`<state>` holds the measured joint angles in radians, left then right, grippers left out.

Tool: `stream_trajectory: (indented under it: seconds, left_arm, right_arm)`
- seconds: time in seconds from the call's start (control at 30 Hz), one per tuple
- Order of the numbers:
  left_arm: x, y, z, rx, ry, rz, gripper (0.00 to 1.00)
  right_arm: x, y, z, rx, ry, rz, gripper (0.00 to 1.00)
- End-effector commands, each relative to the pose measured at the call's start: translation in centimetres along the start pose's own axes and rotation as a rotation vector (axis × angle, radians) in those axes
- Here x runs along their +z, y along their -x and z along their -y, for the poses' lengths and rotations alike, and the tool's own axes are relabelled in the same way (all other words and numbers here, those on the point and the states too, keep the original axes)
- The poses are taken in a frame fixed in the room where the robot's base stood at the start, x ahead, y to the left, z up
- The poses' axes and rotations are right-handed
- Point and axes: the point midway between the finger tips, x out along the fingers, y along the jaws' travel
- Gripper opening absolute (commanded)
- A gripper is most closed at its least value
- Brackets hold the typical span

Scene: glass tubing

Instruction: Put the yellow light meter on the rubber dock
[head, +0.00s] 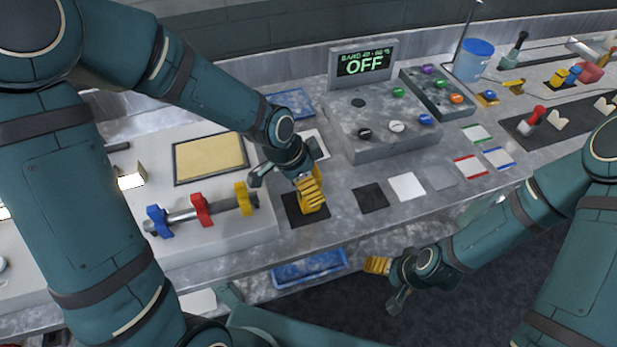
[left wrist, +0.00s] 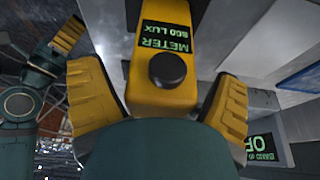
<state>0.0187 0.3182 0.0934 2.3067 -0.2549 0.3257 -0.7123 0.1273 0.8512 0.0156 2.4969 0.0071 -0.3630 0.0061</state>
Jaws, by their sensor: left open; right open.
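The yellow light meter (left wrist: 163,90) shows large in the left wrist view, with a black knob and a green display reading METER 800 LUX. In the head view its yellow body (head: 314,207) is mostly hidden under my left gripper (head: 307,190) and appears to stand on a black square pad (head: 293,212), probably the rubber dock. My left gripper is open, its yellow finger pads on either side of the meter; contact cannot be told. My right gripper (head: 385,280) is open and empty in front of the bench edge. It also shows in the left wrist view (left wrist: 68,36).
A grey console (head: 385,140) with knobs and an OFF display (head: 363,64) stands behind. Another black square (head: 370,197) and a white square (head: 407,186) lie to the right. A rod with coloured clamps (head: 200,211) is close on the left. A blue tray (head: 310,268) is below the edge.

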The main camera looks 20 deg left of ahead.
Motion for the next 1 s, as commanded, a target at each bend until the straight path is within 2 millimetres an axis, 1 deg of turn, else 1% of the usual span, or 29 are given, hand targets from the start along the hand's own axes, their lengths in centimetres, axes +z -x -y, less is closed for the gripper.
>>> stream_trajectory:
  seconds: [0.17,0.27,0.5,0.6,0.7,0.83,1.0]
  left_arm:
    - [-0.2,0.7,0.0,-0.001,0.001,-0.001,0.9]
    - [-0.2,2.2,0.1,-0.004,0.002,-0.002,0.9]
    - [-0.2,7.3,0.1,-0.006,0.001,-0.003,0.9]
    - [-0.2,9.1,0.1,-0.005,0.001,-0.002,0.9]
    - [-0.2,10.6,0.1,-0.003,0.002,-0.001,0.9]
    - [-0.1,11.8,0.0,-0.002,0.001,0.0,0.9]
    - [-0.1,12.3,0.0,0.0,0.001,0.0,0.9]
  right_arm:
    - [-0.2,0.4,0.2,0.0,-0.001,-0.004,0.83]
    - [-0.3,0.7,0.3,0.001,-0.002,-0.006,0.83]
    - [-0.8,1.7,0.7,0.002,-0.005,-0.017,0.83]
    - [-1.0,2.0,0.8,0.002,-0.006,-0.02,0.83]
    - [-1.1,2.2,0.8,0.002,-0.007,-0.023,0.83]
    - [-1.2,2.4,0.9,0.003,-0.007,-0.025,0.83]
    - [-1.2,2.5,0.9,0.003,-0.008,-0.026,0.83]
